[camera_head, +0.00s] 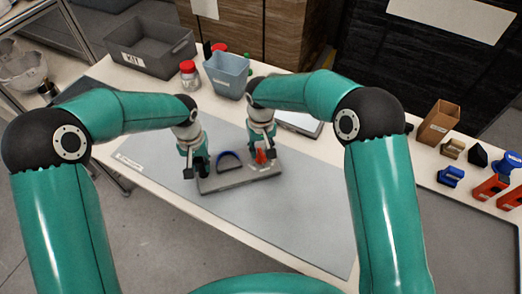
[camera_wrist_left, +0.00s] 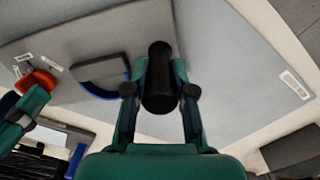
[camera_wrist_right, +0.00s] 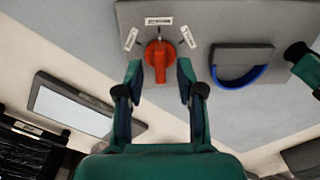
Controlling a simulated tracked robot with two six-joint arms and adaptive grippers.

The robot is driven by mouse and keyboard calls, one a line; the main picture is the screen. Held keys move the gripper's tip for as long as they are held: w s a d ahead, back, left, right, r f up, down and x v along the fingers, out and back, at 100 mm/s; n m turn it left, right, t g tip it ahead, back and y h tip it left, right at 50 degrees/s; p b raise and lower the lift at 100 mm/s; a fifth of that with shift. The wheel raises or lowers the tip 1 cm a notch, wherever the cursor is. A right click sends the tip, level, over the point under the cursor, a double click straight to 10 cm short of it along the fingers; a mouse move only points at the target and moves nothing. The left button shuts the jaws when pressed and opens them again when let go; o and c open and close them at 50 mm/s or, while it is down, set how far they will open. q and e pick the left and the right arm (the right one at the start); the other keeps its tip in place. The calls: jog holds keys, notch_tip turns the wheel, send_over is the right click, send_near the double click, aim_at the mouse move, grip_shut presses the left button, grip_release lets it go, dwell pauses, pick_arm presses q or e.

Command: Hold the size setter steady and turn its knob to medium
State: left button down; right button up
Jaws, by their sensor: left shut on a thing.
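The size setter (camera_head: 240,181) is a grey plate lying on the grey mat, with a black upright grip, a blue-edged dark arc (camera_wrist_right: 240,66) and a red knob (camera_wrist_right: 158,66). My left gripper (camera_wrist_left: 160,92) is shut on the black grip (camera_wrist_left: 159,70) at the plate's left end in the head view. My right gripper (camera_wrist_right: 160,78) is open, its fingers apart on either side of the red knob's handle, with gaps showing. Three small white labels (camera_wrist_right: 158,21) fan around the knob; their text is too small to read.
A grey bin (camera_head: 150,48), a red-lidded jar (camera_head: 189,73) and a blue-grey tub (camera_head: 227,74) stand behind the mat. A flat screen-like device (camera_wrist_right: 72,106) lies beside the mat. A cardboard box (camera_head: 439,122) and several blue and red parts are at right. The front mat is clear.

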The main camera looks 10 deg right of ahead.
notch_tip(320, 180, up, 10)
jog(key=shift+r, duration=0.2)
dwell(0.3)
pick_arm(q)
jog(key=c, duration=0.9)
grip_release()
notch_tip(320, 180, up, 12)
jog(key=shift+f, duration=0.2)
pick_arm(e)
notch_tip(320, 180, up, 6)
jog(key=p, duration=0.6)
send_over(261, 152)
pick_arm(q)
notch_tip(261, 152, up, 7)
jog(key=shift+r, duration=0.15)
pick_arm(e)
jog(key=shift+s+f, duration=0.1)
jog(key=shift+f, duration=0.1)
